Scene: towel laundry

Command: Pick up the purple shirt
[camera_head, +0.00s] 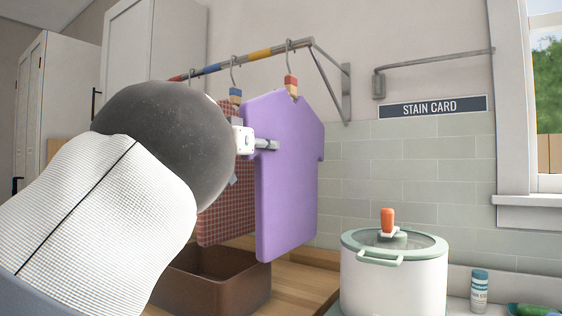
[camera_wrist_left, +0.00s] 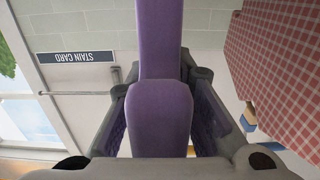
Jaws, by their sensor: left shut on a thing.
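The purple shirt (camera_head: 286,185) hangs by a hook from the rail in the head view, with a red and wooden clip at its top. My left gripper (camera_head: 262,144) is at the shirt's left side, partly hidden behind my own arm. In the left wrist view the shirt (camera_wrist_left: 162,110) passes between the two fingers of my left gripper (camera_wrist_left: 165,100), which is shut on it. My right gripper is not in view.
A red checked cloth (camera_head: 216,215) hangs just left of the shirt, close to my arm. The rail (camera_head: 262,52) has coloured bands. Below are a brown bin (camera_head: 212,285) and a wooden counter. A white lidded pot (camera_head: 394,275) and a small bottle (camera_head: 479,290) stand at the right.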

